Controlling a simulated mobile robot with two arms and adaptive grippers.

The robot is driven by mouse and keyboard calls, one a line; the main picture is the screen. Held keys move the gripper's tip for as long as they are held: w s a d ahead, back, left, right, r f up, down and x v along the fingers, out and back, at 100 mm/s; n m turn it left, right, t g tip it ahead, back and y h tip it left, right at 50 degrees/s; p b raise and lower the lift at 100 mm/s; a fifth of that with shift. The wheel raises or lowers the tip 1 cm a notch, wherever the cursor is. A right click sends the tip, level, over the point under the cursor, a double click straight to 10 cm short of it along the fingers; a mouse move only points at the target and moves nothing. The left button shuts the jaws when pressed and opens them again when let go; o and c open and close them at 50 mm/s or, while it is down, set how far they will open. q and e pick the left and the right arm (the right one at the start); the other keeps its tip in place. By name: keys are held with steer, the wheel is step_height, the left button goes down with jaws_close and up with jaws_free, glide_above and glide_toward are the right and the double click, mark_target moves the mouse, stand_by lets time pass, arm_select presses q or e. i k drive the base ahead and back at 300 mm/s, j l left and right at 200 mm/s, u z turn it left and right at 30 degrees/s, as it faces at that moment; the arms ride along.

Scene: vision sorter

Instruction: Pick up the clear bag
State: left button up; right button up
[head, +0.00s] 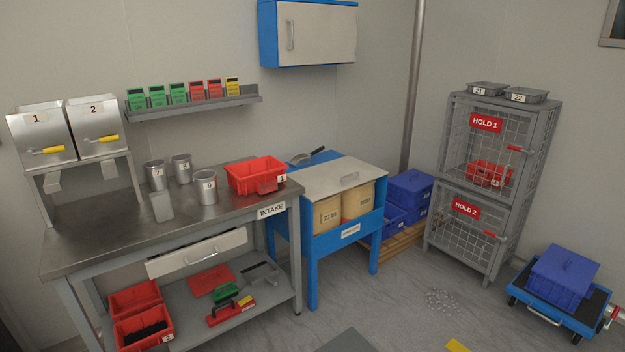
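I cannot make out a clear bag with certainty in the head view. A pale, speckled patch (441,302) lies on the grey floor in front of the cages; I cannot tell whether it is a clear bag or loose bits. Neither of my grippers is in view.
The intake bench (115,232) stands at left with a red bin (256,170) and metal cups on top. A blue stand (312,262) holds tan containers. Two stacked wire cages (484,230) stand at right, near a cart (586,325) with a blue crate (562,278). The middle floor is mostly clear.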

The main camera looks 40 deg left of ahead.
mark_target(163, 209)
steer(key=i+u, duration=0.1)
steer(key=i, duration=0.4)
steer(key=i+l+u, duration=0.15)
steer(key=i, duration=0.4)
steer(key=i+j+u, duration=0.1)
steer(key=u, duration=0.35)
steer(key=i+u, duration=0.55)
steer(key=u, duration=0.35)
steer(key=i+l+u, duration=0.15)
steer(key=u, duration=0.3)
steer(key=i+l, duration=0.05)
